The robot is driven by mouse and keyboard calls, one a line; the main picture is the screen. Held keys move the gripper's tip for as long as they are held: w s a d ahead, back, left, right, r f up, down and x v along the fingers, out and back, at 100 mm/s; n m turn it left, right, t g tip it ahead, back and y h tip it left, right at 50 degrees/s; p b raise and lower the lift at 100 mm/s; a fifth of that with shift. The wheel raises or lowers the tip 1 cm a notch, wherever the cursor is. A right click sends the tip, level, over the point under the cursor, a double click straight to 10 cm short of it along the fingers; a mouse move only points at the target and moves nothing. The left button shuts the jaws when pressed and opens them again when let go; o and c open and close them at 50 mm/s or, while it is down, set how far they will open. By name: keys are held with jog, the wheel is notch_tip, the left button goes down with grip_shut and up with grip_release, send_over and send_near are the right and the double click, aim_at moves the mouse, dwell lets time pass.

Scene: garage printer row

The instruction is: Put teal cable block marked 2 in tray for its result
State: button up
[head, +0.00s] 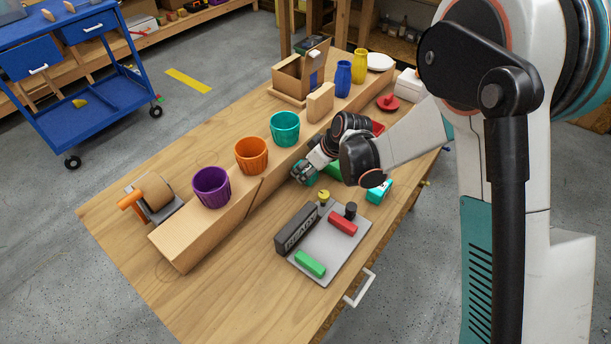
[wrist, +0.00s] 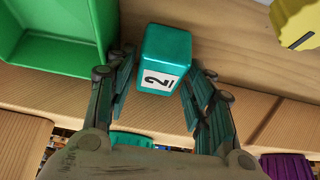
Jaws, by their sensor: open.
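The teal block marked 2 (wrist: 165,60) is between the fingers of my gripper (wrist: 160,92) in the wrist view, with gaps beside it. Its white label faces the camera. My gripper (head: 305,174) is open, low over the table beside the long wooden riser in the head view, where I cannot clearly tell the block from the teal fingers. A green tray (wrist: 55,60) is at the upper left of the wrist view; part of it shows behind my arm in the head view (head: 334,171). A red tray (head: 377,127) is partly hidden by my arm.
A grey plate (head: 325,255) holds a dark READY sign (head: 297,230), a red piece and a green piece. A teal item (head: 378,191) and a yellow piece (head: 323,196) are nearby. Purple (head: 211,187), orange (head: 251,155) and teal (head: 285,129) cups stand on the riser.

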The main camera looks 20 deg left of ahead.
jog(key=shift+x, duration=0.8)
jog(key=c, duration=0.9)
jog(key=shift+r, duration=0.1)
jog(key=shift+c, duration=0.2)
